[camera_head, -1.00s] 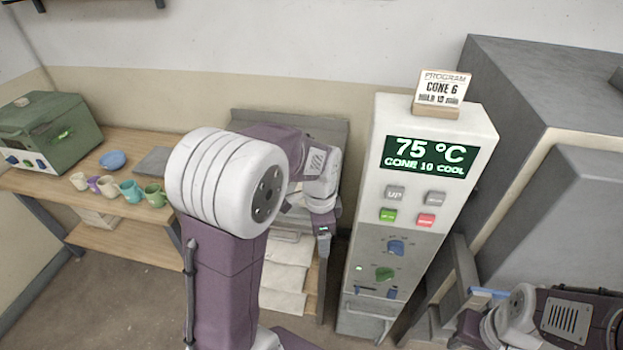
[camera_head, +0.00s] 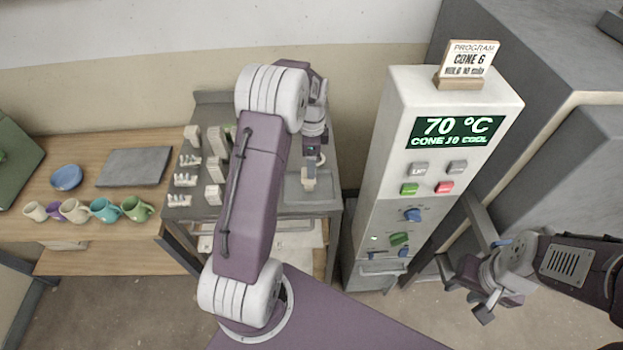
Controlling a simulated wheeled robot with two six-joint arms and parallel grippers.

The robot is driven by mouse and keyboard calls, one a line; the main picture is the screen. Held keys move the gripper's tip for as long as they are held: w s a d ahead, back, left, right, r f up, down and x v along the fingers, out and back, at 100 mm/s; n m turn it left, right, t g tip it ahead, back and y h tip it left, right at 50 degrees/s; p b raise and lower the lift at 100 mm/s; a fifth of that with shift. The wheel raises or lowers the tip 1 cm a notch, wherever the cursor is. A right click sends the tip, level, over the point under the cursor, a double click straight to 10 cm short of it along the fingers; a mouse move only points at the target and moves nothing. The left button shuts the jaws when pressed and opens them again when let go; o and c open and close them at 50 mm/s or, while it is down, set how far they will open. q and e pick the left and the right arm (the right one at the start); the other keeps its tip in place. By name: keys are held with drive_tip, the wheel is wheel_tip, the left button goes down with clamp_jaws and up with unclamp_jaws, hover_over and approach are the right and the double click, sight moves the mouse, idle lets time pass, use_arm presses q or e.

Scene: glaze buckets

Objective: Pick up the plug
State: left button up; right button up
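A small pale beige block (camera_head: 309,181), which may be the plug, stands at the shallow grey tray on the right part of the grey cart top. My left gripper (camera_head: 311,163) points down right above this block. Its fingers are small and partly hidden, so I cannot tell whether they are open, or whether they touch the block. My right gripper (camera_head: 484,296) hangs at the lower right, in front of the kiln, far from the block. Its fingers look apart, with nothing between them.
Several pale kiln posts and stilts (camera_head: 186,180) stand on the cart's left part, partly behind my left arm. A wooden table (camera_head: 90,235) holds mugs (camera_head: 105,209), a blue bowl (camera_head: 66,177) and a grey slab (camera_head: 134,167). The controller cabinet (camera_head: 371,222) stands right of the cart.

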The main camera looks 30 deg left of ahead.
sight(309, 181)
use_arm(q)
drive_tip(key=shift+a+f, duration=0.45)
drive_tip(key=shift+f, duration=0.2)
drive_tip(key=shift+a+f, duration=0.4)
drive_tip(key=shift+f, duration=0.2)
drive_tip(key=f+p, duration=0.1)
drive_tip(key=f, duration=0.1)
drive_tip(key=d+f+p, duration=0.1)
drive_tip(key=f, duration=0.1)
drive_tip(key=shift+s+f, duration=0.2)
drive_tip(key=shift+w+a+f, duration=0.1)
drive_tip(key=shift+a+f, duration=0.1)
drive_tip(key=shift+f, duration=0.05)
drive_tip(key=c, duration=0.7)
drive_tip(key=shift+d+r, duration=0.1)
drive_tip(key=shift+d, duration=0.05)
clamp_jaws()
use_arm(e)
drive_tip(key=r, duration=0.1)
drive_tip(key=a+r, duration=0.1)
drive_tip(key=shift+r, duration=0.35)
use_arm(q)
drive_tip(key=shift+r, duration=0.1)
use_arm(e)
drive_tip(key=shift+a, duration=0.1)
